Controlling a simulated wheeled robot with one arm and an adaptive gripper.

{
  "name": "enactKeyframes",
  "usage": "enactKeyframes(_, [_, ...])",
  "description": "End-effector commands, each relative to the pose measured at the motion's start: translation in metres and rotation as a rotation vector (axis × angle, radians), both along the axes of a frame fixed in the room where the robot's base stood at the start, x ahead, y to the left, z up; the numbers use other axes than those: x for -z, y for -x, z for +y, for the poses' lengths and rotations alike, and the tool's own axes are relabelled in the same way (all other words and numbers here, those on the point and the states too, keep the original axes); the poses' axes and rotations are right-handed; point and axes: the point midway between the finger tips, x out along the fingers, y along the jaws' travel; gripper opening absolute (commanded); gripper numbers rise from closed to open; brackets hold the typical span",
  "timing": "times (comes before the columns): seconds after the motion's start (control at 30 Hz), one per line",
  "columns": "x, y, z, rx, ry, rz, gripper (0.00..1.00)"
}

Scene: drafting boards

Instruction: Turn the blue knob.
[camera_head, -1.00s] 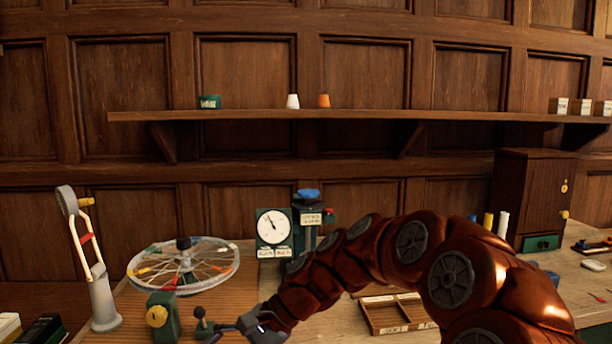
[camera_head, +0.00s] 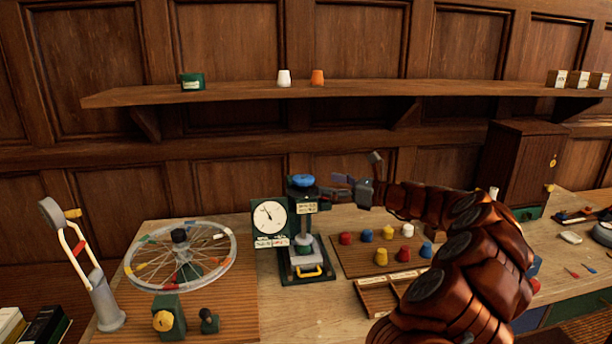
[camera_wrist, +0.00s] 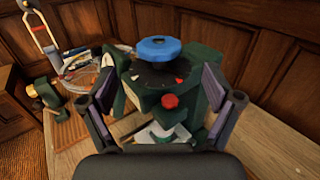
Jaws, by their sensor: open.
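The blue knob (camera_head: 300,181) is a lobed wheel on top of a dark green press-like device (camera_head: 303,222) on the bench. A smaller red knob (camera_wrist: 170,101) is on the near face of the device. My gripper (camera_head: 345,186) is just right of the device, at about the blue knob's height. In the wrist view its two fingers (camera_wrist: 167,100) are spread apart, with the device beyond and between them. It holds nothing, and the blue knob appears untouched.
A dial gauge (camera_head: 268,218) stands left of the device. A spoked wheel (camera_head: 180,258) is farther left. A board with several coloured pegs (camera_head: 362,262) and a divided tray (camera_head: 376,298) lie to the right. A shelf (camera_head: 350,91) runs above.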

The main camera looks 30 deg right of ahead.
Motion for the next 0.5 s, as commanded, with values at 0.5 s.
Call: enactKeyframes(0.5, [0.001,-0.054,0.034,-0.004,0.002,0.002,0.89])
